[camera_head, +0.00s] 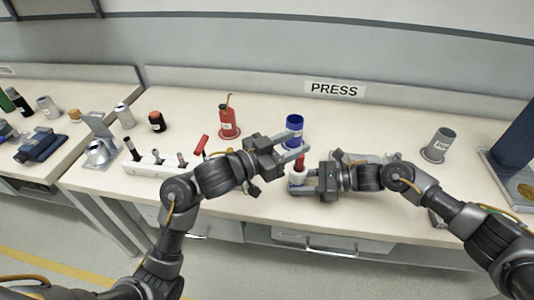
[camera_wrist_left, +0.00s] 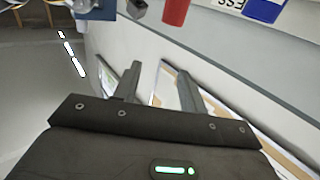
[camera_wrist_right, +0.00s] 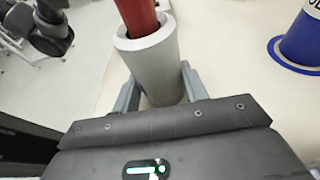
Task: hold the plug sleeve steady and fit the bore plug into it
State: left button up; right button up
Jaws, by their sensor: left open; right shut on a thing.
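The plug sleeve (camera_head: 297,178) is a pale hollow cylinder. My right gripper (camera_head: 305,183) is shut on it above the bench front; it fills the middle of the right wrist view (camera_wrist_right: 157,68). The red bore plug (camera_head: 300,161) stands in the sleeve's mouth, its upper part sticking out; it also shows in the right wrist view (camera_wrist_right: 137,15). How deep it sits is hidden. My left gripper (camera_head: 296,149) is open, just above and beside the plug, its fingers pointing right. Nothing is between its fingers in the left wrist view (camera_wrist_left: 158,85).
A blue cup (camera_head: 294,127) stands close behind the grippers. A dark blue block (camera_head: 517,140) stands at far right.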

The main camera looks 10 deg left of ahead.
pick_arm(q)
jog(key=v, duration=0.9)
pick_arm(e)
jog(key=o, duration=0.8)
jog(key=shift+o, duration=0.2)
